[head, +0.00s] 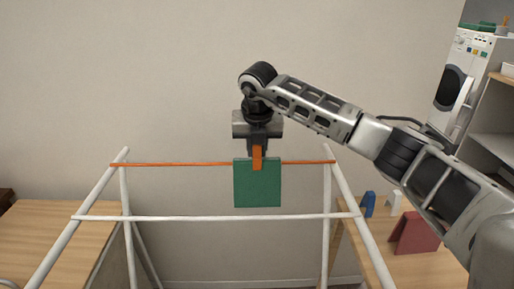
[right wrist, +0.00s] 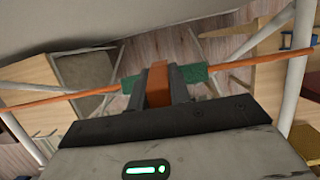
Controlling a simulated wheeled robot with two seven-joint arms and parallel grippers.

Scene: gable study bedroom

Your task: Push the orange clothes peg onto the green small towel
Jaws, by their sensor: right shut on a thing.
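The small green towel (head: 257,184) hangs over the orange rail (head: 170,164) of a white drying rack. The orange clothes peg (head: 257,158) is upright at the middle of the towel's top edge, over the rail. My right gripper (head: 257,148) points down from above and is shut on the peg. In the right wrist view the peg (right wrist: 158,84) sits between the two fingers, with the towel (right wrist: 193,73) showing on both sides. The fingers hide part of the peg, so I cannot tell how deep it grips the cloth. My left gripper is not in view.
The white rack frame (head: 210,217) has a lower front bar and slanted legs. Wooden tables stand at left (head: 50,232) and right (head: 415,268). The right one holds a blue peg-like item (head: 368,203), a white one (head: 394,203) and a red cloth (head: 415,235).

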